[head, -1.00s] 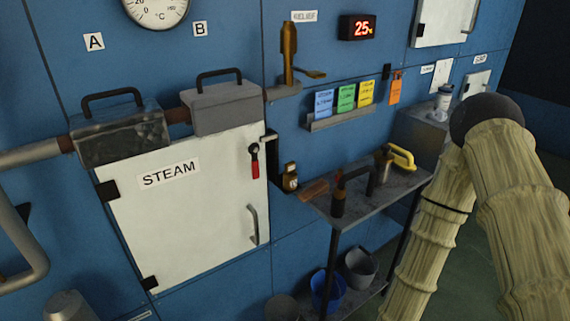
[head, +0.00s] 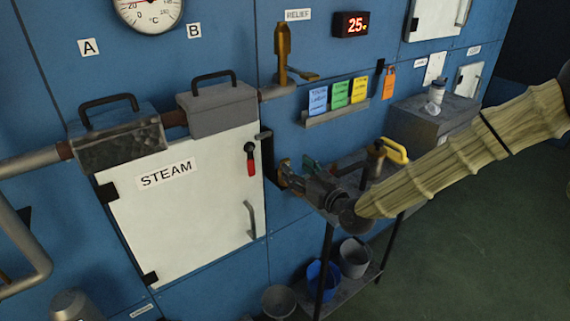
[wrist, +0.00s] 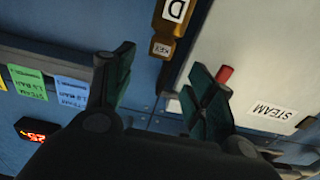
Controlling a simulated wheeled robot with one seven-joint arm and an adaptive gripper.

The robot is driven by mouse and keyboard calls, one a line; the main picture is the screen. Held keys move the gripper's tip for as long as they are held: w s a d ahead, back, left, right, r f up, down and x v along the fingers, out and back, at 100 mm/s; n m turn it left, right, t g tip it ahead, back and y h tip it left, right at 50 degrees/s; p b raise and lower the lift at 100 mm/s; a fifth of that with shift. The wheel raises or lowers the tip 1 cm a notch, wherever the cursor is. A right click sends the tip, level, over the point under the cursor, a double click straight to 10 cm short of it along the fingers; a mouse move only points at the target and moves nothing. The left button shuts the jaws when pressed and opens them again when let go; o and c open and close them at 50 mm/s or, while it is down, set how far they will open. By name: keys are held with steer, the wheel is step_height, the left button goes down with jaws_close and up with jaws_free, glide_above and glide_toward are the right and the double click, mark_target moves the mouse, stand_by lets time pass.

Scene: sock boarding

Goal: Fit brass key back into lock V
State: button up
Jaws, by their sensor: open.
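My gripper (head: 308,182) is open and empty, beside the right edge of the white STEAM door in the head view. In the wrist view its two dark green fingertips (wrist: 165,88) stand apart. Between and beyond them is a brass piece with a tag reading KEY (wrist: 161,47). Above it is a white plate with a letter like D (wrist: 175,9), seen turned. In the head view a bit of brass (head: 283,170) shows just left of my gripper, which mostly hides it. I cannot make out a lock marked V or whether a key sits in a lock.
The STEAM door (head: 190,210) carries a red-handled lever (head: 251,162) close to my gripper. A card rack (head: 337,118) is above. A shelf table behind my arm holds a yellow-handled tool (head: 394,150). Buckets (head: 354,257) stand below. The floor at right is clear.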

mark_target(287, 160)
steer(key=shift+f+p+x, duration=0.15)
steer(key=shift+p+x, duration=0.5)
steer(key=shift+x, duration=1.1)
steer(key=shift+f+p+x, duration=0.15)
steer(key=shift+p+x, duration=0.45)
steer(key=shift+x, duration=1.1)
steer(key=shift+w+d, duration=0.1)
steer(key=shift+d, duration=0.05)
steer(key=shift+c, duration=0.4)
jaws_close()
steer(key=shift+r, duration=0.15)
